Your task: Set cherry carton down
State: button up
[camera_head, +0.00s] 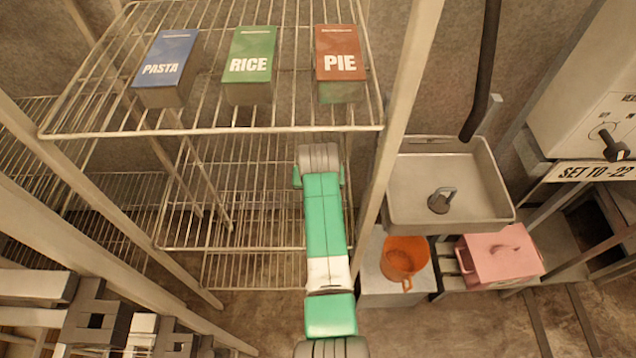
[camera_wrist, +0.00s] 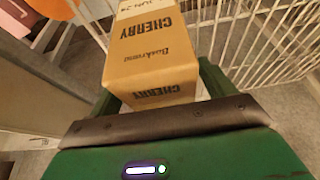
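The cherry carton (camera_wrist: 150,60) is a brown cardboard box with dark "CHERRY" lettering and a pale label on its far face. It shows in the wrist view between the two green fingers of my gripper (camera_wrist: 158,92), which appear closed against its sides. In the head view my green arm reaches to the wire rack (camera_head: 210,132), below its upper shelf. The carton and fingers are hidden there. In the wrist view white wire bars (camera_wrist: 250,40) run beside and behind the carton. I cannot tell whether the carton touches a shelf.
Pasta (camera_head: 165,68), rice (camera_head: 250,65) and pie (camera_head: 341,62) cartons stand on the upper shelf. A rack post (camera_head: 400,110) rises right of my arm. Further right are a sink (camera_head: 450,185), an orange bucket (camera_head: 402,262) and a pink box (camera_head: 500,260). The upper shelf's front is bare.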

jog(key=p+v, duration=0.3)
jog(key=v, duration=0.5)
jog(key=shift+w, duration=0.1)
jog(key=shift+f, duration=0.1)
